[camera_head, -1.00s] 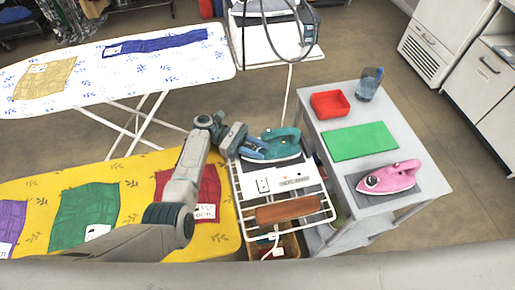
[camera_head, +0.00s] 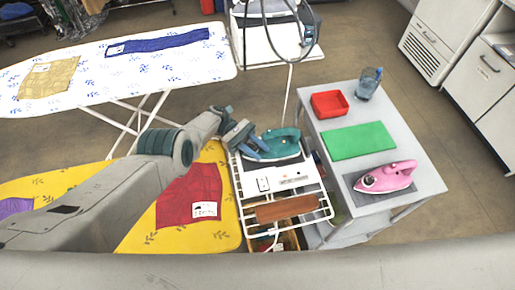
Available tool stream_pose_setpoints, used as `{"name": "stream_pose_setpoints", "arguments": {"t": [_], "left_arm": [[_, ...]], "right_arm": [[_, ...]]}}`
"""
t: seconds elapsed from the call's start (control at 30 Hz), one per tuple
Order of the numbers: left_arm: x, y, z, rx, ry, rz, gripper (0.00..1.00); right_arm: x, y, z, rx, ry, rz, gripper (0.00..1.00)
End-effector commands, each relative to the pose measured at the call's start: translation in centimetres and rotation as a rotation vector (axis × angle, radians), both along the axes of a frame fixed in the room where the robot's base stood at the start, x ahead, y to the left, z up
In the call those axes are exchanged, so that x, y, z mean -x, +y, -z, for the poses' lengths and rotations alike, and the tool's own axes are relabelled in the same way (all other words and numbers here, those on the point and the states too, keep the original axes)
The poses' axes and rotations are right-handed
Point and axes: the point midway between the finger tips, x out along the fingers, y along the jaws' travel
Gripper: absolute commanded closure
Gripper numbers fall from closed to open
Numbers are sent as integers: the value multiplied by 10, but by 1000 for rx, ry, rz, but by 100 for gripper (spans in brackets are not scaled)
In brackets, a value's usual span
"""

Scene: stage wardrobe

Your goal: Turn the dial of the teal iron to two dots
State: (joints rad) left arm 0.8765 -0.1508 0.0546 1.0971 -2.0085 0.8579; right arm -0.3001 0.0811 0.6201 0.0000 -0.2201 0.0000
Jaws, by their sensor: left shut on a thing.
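The teal iron (camera_head: 283,142) lies on the white wire-framed rest at the end of the yellow ironing board. My left gripper (camera_head: 257,153) reaches in from the left and is shut on the iron at its left end. The dial and its dots cannot be made out; the fingers cover that part. My right gripper is not in view.
A grey cart (camera_head: 408,146) to the right bears a red tray (camera_head: 329,104), a green mat (camera_head: 358,142), a glass (camera_head: 368,84) and a pink iron (camera_head: 386,177). A red cloth (camera_head: 188,198) lies on the yellow board (camera_head: 140,238). A patterned board (camera_head: 75,91) stands behind.

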Motion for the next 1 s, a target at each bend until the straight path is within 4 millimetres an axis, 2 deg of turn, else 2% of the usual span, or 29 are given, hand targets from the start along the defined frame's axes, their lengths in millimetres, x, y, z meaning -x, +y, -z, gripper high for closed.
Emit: {"name": "stream_pose_setpoints", "arguments": {"t": [0.47, 0.5, 0.57, 0.6, 1.0], "left_arm": [[3, 0, 2, -1, 6, 7, 95], [3, 0, 2, -1, 6, 7, 65], [3, 0, 2, -1, 6, 7, 53], [2, 0, 1, -1, 5, 7, 51], [1, 0, 0, 0, 3, 6, 51]], "right_arm": [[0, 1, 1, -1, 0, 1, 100], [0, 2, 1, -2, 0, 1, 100], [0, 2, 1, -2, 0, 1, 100], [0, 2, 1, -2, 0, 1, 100], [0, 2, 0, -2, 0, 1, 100]]}}
